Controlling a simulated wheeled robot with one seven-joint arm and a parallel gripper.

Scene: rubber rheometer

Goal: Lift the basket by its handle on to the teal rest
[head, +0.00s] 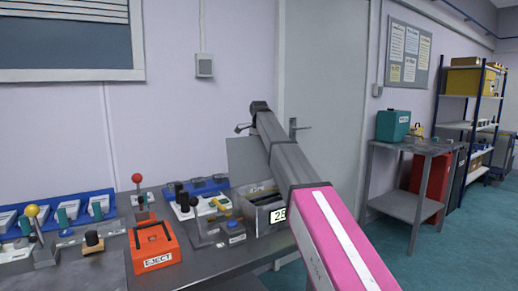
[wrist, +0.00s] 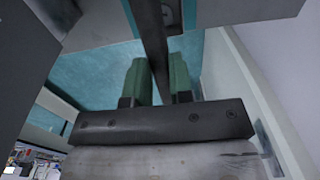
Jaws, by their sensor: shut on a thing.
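My gripper (wrist: 158,78) shows in the wrist view with two green finger pads. They are closed on a narrow dark grey bar (wrist: 152,35), which runs up from between them. A wider grey piece (wrist: 235,10) crosses the top of that view, at the bar's far end. I cannot see whether the bar is the basket's handle. In the head view my arm reaches away over the bench, and its far end hides the fingers. A grey panel (head: 247,160) shows below it; I cannot tell if it is held. No basket or teal rest can be made out for certain.
An open metal box marked 25 (head: 268,218) stands on the bench under my arm. An orange EJECT box (head: 154,246), levers and blue racks crowd the bench to the left. A teal box (head: 393,125) stands on a side table (head: 408,146) at the right, before shelves.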

